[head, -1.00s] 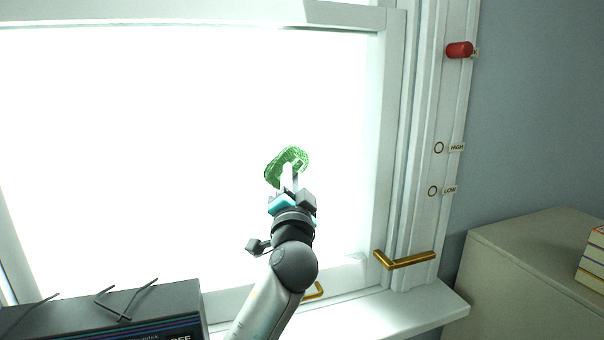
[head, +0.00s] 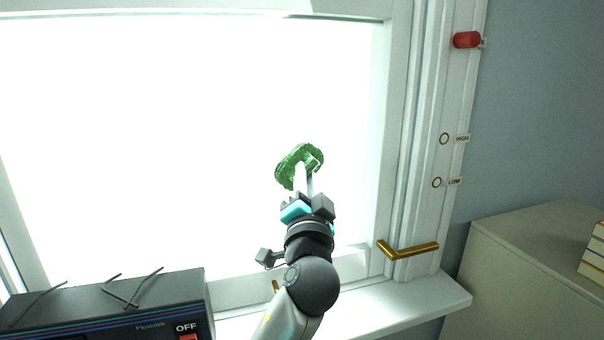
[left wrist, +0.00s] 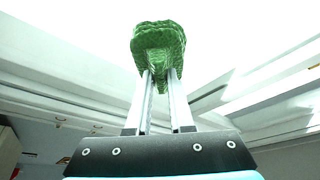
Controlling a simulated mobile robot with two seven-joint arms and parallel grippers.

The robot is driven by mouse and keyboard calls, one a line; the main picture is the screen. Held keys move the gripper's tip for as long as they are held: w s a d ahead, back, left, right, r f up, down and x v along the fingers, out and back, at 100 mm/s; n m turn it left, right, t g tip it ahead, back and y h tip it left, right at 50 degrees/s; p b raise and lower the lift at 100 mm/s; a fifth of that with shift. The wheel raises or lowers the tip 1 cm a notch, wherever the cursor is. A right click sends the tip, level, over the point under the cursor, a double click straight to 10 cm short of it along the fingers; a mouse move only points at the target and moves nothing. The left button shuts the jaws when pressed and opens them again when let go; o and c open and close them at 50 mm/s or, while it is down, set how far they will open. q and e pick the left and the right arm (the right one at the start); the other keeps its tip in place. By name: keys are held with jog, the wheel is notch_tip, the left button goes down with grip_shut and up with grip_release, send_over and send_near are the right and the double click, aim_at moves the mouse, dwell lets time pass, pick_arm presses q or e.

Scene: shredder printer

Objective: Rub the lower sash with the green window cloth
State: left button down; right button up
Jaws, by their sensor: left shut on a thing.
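The green window cloth (head: 291,164) is a bunched, textured pad. My left gripper (head: 304,180) is shut on it and holds it up in front of the bright pane of the lower sash (head: 375,120). In the left wrist view the cloth (left wrist: 158,48) sits at the tips of the two fingers (left wrist: 158,80). I cannot tell whether the cloth touches the glass, since the pane is washed out white. My right gripper does not show in either view.
A brass handle (head: 408,250) sticks out at the lower right of the frame. A red knob (head: 466,40) and HIGH and LOW marks are on the jamb. A black machine (head: 110,305) stands lower left, a beige cabinet (head: 530,270) lower right. The white sill (head: 390,310) is clear at right.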

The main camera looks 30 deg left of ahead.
pick_arm(q)
jog(key=shift+s+d, duration=0.15)
jog(key=shift+s+d, duration=0.9)
jog(key=shift+d, duration=0.15)
